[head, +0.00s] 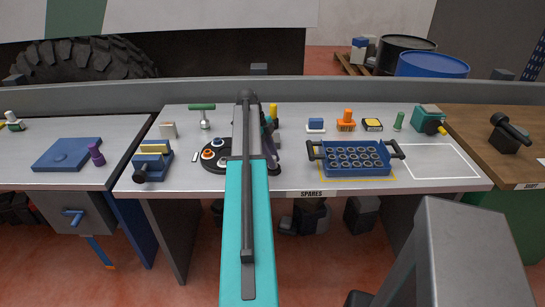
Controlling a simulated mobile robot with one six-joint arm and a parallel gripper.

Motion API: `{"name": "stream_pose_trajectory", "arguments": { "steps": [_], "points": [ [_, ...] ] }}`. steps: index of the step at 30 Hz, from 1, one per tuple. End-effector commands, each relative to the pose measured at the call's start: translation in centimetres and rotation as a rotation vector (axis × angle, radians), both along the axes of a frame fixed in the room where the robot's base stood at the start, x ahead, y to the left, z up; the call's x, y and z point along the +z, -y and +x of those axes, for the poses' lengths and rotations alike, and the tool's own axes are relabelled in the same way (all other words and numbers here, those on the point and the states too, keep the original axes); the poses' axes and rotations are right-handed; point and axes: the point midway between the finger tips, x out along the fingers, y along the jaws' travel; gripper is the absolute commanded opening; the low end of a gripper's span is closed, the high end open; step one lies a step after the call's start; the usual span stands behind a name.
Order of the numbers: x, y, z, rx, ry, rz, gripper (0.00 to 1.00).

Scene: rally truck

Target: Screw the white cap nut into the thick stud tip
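My arm reaches over the bench beside the plate. Dark parts at the arm's far end show right of the link, but the fingertips are hidden, so I cannot tell whether my gripper is open or holds anything.
A blue crate (318,170) with several round cells stands right of my arm. Left are a blue vise-like block (152,165) and a green-handled T-tool (203,108). Small orange, yellow, blue and green items line the back. A white-outlined area (435,160) at right is clear.

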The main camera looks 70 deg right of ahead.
Motion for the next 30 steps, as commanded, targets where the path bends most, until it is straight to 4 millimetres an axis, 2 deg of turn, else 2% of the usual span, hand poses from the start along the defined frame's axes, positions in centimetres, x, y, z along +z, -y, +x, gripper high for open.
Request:
{"name": "stream_pose_trajectory", "arguments": {
  "steps": [1,3,11,21,30],
  "points": [
    [0.04,0.12,0.24,0.004,0.005,-0.004,0.32],
    [0.04,0.11,0.19,0.003,0.004,-0.003,0.38],
    [0.00,0.01,0.06,0.005,0.001,-0.001,0.38],
    [-0.01,-0.07,-0.03,0.142,0.000,-0.002,0.38],
    [-0.01,0.00,0.00,0.154,0.000,0.000,0.38]
  ]
}}
